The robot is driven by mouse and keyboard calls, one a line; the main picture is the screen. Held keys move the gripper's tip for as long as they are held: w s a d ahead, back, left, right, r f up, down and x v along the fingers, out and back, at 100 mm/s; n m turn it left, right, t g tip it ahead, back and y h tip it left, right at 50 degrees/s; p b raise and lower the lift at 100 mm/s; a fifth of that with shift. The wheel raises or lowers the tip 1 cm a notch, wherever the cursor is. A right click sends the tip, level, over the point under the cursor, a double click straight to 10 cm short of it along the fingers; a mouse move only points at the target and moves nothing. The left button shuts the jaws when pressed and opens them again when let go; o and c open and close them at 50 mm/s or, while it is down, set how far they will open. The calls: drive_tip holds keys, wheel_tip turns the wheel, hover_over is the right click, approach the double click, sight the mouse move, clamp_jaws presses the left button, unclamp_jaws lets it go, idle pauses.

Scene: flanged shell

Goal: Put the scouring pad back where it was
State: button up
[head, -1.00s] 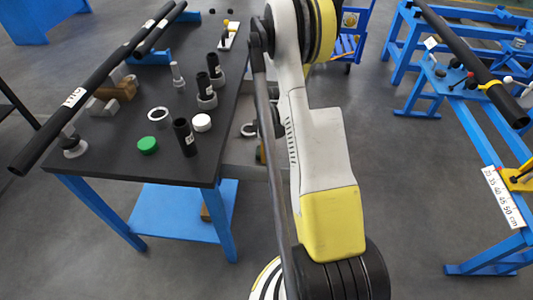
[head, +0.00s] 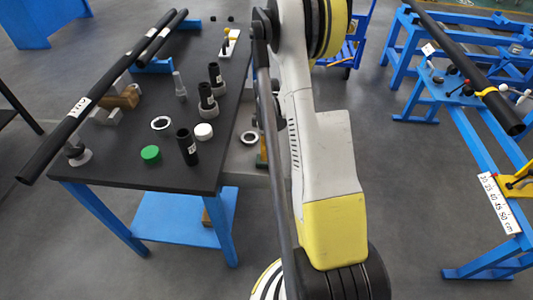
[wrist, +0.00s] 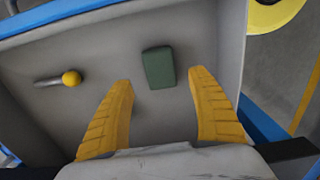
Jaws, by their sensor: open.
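The scouring pad, a dark green block (wrist: 159,67), lies on the grey floor of a walled tray or drawer (wrist: 110,40) in the wrist view. My gripper (wrist: 161,78) is open, its two yellow fingers spread on either side of the near part of the pad, with gaps to both. The pad is not held. Whether the fingertips are above it or level with it I cannot tell. In the head view my arm covers the middle, and neither the pad nor my gripper shows.
A yellow ball-ended pin (wrist: 70,78) lies left of the pad. The tray's wall (wrist: 231,50) stands close on the right. In the head view a dark table (head: 125,172) holds black tubes, a green cap (head: 150,153) and a white cap (head: 203,131). A blue frame stands right.

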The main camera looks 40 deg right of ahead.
drive_tip(key=a+r+m+t+h+p, duration=0.1)
drive_tip(key=a+r+m, duration=0.1)
drive_tip(key=a+r, duration=0.7)
drive_tip(key=a+r+m+t, duration=0.15)
drive_tip(key=a+r, duration=0.35)
drive_tip(key=r, duration=0.8)
drive_tip(key=s+a+r+m+t, duration=0.2)
drive_tip(key=s+a+r, duration=0.1)
drive_tip(key=s+a, duration=0.3)
drive_tip(key=s+a+r+m+t+y, duration=0.1)
drive_tip(key=s+a+r, duration=0.3)
drive_tip(key=a, duration=0.5)
drive_tip(key=shift+s+a+r+m+t, duration=0.2)
drive_tip(key=shift+s+r+m+t, duration=0.05)
drive_tip(key=shift+s+m+t, duration=0.6)
drive_tip(key=shift+d, duration=0.1)
